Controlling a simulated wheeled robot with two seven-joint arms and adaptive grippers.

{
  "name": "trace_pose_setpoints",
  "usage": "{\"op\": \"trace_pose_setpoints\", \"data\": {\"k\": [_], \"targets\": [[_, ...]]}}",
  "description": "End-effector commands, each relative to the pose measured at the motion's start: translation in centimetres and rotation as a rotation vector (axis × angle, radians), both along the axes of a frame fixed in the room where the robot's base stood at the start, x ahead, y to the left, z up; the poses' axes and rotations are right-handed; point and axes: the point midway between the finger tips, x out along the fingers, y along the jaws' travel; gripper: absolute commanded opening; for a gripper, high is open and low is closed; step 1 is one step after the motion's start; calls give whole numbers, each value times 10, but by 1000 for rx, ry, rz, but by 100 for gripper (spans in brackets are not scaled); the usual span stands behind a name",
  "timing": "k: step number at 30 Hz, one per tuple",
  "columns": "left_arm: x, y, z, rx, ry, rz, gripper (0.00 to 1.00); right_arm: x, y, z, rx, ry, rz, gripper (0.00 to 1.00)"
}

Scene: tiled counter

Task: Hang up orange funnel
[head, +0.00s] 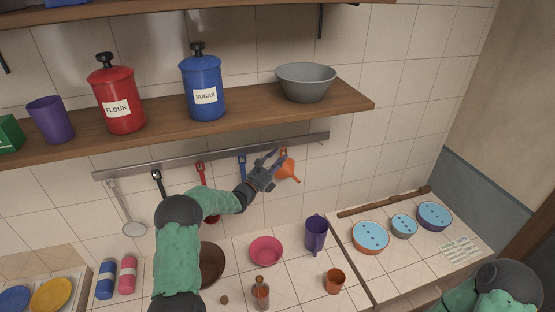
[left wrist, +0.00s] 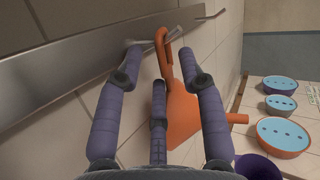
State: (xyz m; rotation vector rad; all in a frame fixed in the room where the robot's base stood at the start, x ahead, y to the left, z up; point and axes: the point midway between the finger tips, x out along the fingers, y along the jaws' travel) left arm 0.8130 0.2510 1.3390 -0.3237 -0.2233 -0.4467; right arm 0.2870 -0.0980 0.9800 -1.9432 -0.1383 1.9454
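The orange funnel (head: 288,170) is at the right part of the metal wall rail (head: 225,153), with its spout pointing right. In the left wrist view, the looped handle of the funnel (left wrist: 183,112) is up at a rail hook (left wrist: 180,36) and appears to be over it; the exact contact is hard to see. My left gripper (head: 274,160) is at the funnel. In the left wrist view, the fingers of the left gripper (left wrist: 163,62) are spread apart, with the funnel's handle beyond and between the tips. My right gripper is out of view.
Blue (head: 242,167), red (head: 201,175) and black-handled (head: 158,182) utensils and a strainer (head: 133,228) hang left of the funnel. A wooden shelf (head: 250,112) runs above.

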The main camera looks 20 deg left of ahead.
Motion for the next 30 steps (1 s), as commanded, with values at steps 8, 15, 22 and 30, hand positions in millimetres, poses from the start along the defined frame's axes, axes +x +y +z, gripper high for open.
{"op": "trace_pose_setpoints", "data": {"k": [8,15,22,30], "targets": [[-26,13,-8,-1,2,2,39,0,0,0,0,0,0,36],[-54,25,-17,0,0,1,39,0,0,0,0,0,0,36],[-68,31,-22,0,-1,1,39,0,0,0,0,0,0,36],[-69,31,-22,0,-1,1,39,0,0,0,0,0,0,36]]}}
